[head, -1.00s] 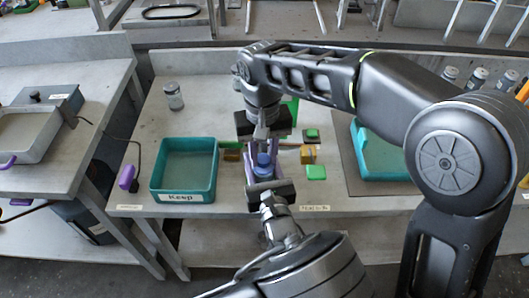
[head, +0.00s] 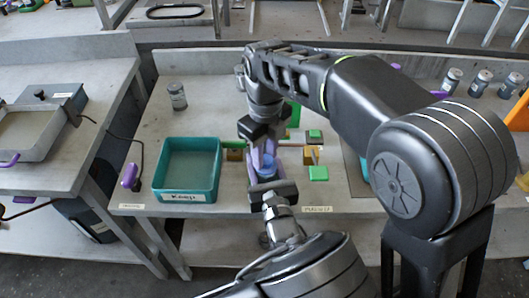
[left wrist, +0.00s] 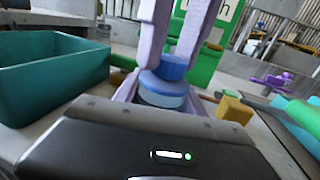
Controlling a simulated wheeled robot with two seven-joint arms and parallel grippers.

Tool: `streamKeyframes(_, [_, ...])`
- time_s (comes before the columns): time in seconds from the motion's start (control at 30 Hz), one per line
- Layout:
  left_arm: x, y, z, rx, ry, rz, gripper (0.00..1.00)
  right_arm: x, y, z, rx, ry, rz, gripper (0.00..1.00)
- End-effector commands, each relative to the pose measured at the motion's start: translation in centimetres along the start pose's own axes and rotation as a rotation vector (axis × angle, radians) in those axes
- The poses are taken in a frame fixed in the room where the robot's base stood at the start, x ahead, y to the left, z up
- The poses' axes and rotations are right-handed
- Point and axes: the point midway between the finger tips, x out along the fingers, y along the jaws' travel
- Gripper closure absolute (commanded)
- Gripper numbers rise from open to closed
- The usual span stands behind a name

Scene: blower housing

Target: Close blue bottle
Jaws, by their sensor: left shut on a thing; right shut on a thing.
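The blue bottle (left wrist: 162,92) shows in the left wrist view as a light-blue rounded top; its lower part is hidden. It also shows in the head view (head: 267,173). My left gripper (head: 268,180), coming from the front edge, is shut around the bottle. A darker blue cap (left wrist: 174,67) is directly above the bottle top, a little to the right in the wrist view. My right gripper (head: 264,158) reaches down from behind with its lilac fingers shut on the cap. Cap and bottle look close or touching; whether the cap is seated I cannot tell.
A teal bin labelled Keep (head: 187,170) stands to the left. A purple-handled tool (head: 130,176) lies beyond it. A grey-capped container (head: 177,96) stands at the back left. Green block (head: 318,173) and yellow block (left wrist: 235,109) lie close on the right.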

Motion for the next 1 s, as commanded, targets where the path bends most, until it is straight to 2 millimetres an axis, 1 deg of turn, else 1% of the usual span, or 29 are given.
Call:
streamKeyframes(0.1, [0.0, 0.0, 0.0, 0.000, 0.001, 0.001, 1.00, 0.0, 0.0, 0.0, 0.035, -0.001, 0.000, 1.00])
streamKeyframes(0.3, [0.0, 0.0, 0.0, 0.000, 0.001, 0.001, 1.00, 0.0, 0.0, 0.0, 0.032, -0.001, 0.000, 1.00])
streamKeyframes(0.33, [0.0, 0.0, 0.0, 0.000, 0.001, 0.001, 1.00, 0.0, 0.0, 0.0, 0.031, -0.001, 0.000, 0.69])
streamKeyframes(0.57, [0.0, 0.0, 0.0, 0.000, 0.001, 0.000, 1.00, 0.0, 0.0, 0.0, 0.030, -0.001, 0.000, 0.50])
streamKeyframes(0.83, [0.0, 0.0, 0.0, 0.000, 0.001, 0.000, 1.00, -0.1, 0.0, 0.0, 0.029, -0.001, 0.000, 0.49])
streamKeyframes(0.93, [0.0, 0.0, 0.0, 0.000, 0.001, 0.000, 1.00, -0.7, 0.0, 0.1, 0.029, -0.003, 0.000, 0.49])
streamKeyframes(1.0, [0.0, 0.0, 0.0, 0.000, 0.001, 0.000, 1.00, -1.4, 0.0, 0.1, 0.028, -0.003, -0.001, 0.49])
